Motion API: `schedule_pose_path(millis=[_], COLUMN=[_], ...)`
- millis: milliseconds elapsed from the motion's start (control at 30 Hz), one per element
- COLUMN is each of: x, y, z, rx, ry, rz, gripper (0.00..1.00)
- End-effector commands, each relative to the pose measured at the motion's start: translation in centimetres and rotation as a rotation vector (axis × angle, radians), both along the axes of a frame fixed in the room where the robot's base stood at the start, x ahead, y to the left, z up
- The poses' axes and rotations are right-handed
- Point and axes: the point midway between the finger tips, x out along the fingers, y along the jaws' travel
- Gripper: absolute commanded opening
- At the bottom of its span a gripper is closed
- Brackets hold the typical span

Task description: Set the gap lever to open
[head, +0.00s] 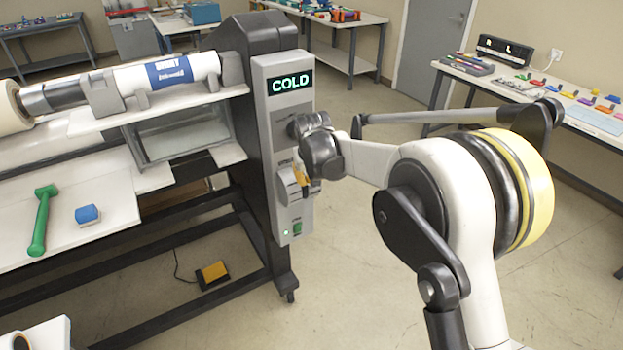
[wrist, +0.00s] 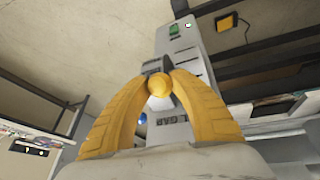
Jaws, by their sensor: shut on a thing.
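The grey control panel (head: 288,140) stands on the end of the laminator, with a lit green display (head: 291,83) reading COLD. My gripper (head: 302,176) is at the panel's lower half, below the display and above a green button (head: 297,228). A label reading GAP (wrist: 163,121) shows on the panel behind the fingers. The lever's shaft and its position marks are mostly hidden, so its setting cannot be told.
The laminator's bed (head: 70,240) holds a green hammer-like tool (head: 42,220) and a blue block (head: 87,214). A yellow foot pedal (head: 213,273) lies on the floor beneath. A table (head: 480,80) stands at the right. The floor around the panel's front is open.

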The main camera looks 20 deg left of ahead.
Motion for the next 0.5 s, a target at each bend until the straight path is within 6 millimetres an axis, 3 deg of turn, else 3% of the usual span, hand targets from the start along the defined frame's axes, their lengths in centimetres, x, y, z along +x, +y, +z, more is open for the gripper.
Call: schedule_pose_path(millis=[367, 400, 433, 500], x=[0.31, 0.32, 0.30, 0.27], y=[0.27, 0.27, 0.26, 0.24], z=[0.47, 0.47, 0.45, 0.41], rx=[0.007, 0.008, 0.007, 0.006], ry=[-0.011, -0.012, -0.011, -0.010], rz=[0.002, 0.002, 0.002, 0.002], gripper=[0.00, 0.38, 0.47, 0.51])
